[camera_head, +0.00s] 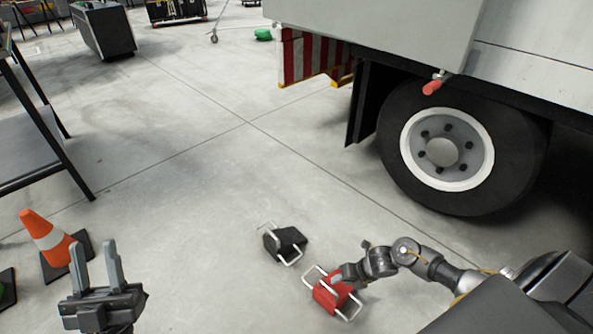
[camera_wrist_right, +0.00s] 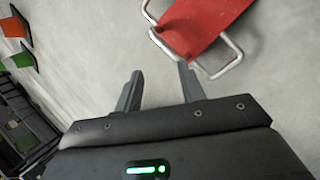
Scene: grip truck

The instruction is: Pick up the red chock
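The red chock (camera_head: 329,297) lies on the concrete floor at the lower middle of the head view, with metal handle loops at its ends. In the right wrist view the red chock (camera_wrist_right: 203,25) is at the top, just beyond the fingertips. My right gripper (camera_wrist_right: 160,78) is open with nothing between its fingers; its right fingertip appears close to the chock's near handle, and I cannot tell if they touch. In the head view my right arm's end partly covers the chock. My left gripper (camera_head: 95,262) is open and empty at the lower left.
A black chock (camera_head: 286,243) with metal handles lies just behind and left of the red one. A truck wheel (camera_head: 450,150) stands at the right under the truck body. An orange cone (camera_head: 48,238) stands at the left, near a table frame (camera_head: 45,130).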

